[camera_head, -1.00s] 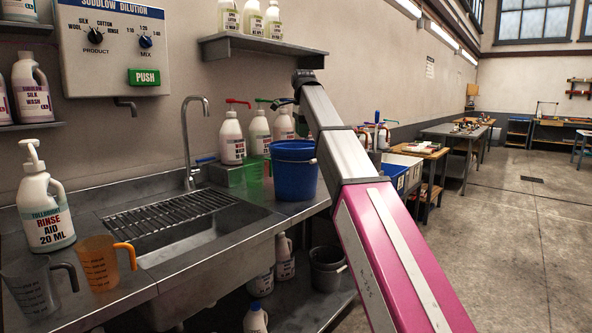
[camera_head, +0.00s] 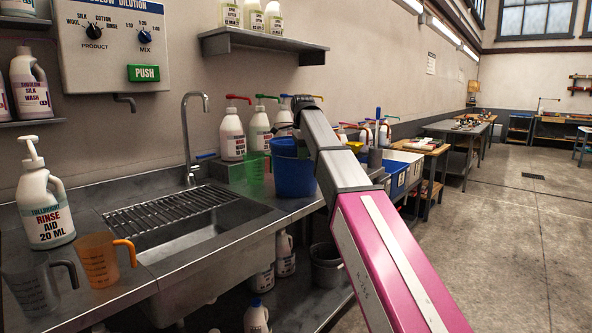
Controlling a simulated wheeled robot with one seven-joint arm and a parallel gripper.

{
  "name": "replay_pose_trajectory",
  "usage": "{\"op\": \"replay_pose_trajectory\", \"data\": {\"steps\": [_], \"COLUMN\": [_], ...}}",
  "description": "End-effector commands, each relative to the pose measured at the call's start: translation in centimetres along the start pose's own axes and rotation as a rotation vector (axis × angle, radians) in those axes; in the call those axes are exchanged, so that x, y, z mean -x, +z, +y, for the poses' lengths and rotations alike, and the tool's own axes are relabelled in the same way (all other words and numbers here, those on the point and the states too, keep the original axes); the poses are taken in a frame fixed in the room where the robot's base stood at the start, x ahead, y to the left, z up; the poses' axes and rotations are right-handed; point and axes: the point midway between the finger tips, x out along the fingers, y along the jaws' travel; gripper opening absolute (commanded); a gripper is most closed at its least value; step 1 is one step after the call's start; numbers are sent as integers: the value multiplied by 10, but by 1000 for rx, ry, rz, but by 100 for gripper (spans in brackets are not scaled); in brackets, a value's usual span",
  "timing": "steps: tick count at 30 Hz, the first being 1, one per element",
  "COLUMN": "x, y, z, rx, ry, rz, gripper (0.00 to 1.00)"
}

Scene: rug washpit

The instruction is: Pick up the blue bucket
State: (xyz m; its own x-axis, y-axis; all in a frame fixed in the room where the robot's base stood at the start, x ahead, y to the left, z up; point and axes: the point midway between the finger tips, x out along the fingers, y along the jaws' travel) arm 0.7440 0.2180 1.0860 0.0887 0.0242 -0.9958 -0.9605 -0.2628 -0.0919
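The blue bucket (camera_head: 291,174) stands upright on the metal counter to the right of the sink, below the wall shelf. My arm reaches up from the lower right, and its far end is at the bucket's upper right, covering part of the rim. The dark end of my arm, where my gripper is, shows above the bucket (camera_head: 307,102). Its fingers cannot be made out, so I cannot tell whether it is open or touches the bucket.
A green jug (camera_head: 255,174) stands just left of the bucket. Pump bottles (camera_head: 232,136) stand behind. The sink (camera_head: 205,235) lies to the left, with a faucet (camera_head: 186,140). A rinse aid bottle (camera_head: 45,205) and an orange jug (camera_head: 98,260) stand at front left. A grey bucket (camera_head: 326,266) is underneath.

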Motion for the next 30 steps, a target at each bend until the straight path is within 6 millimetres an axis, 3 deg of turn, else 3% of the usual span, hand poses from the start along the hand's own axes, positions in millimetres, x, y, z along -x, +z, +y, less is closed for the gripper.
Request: {"op": "replay_pose_trajectory", "data": {"steps": [8,11,12,30], "x": [-6,-6,-6,-6], "y": [0,0,0,0], "z": [0,0,0,0], "rx": [0,0,0,0], "ry": [0,0,0,0], "rz": [0,0,0,0], "gripper": [35,5,0,0]}}
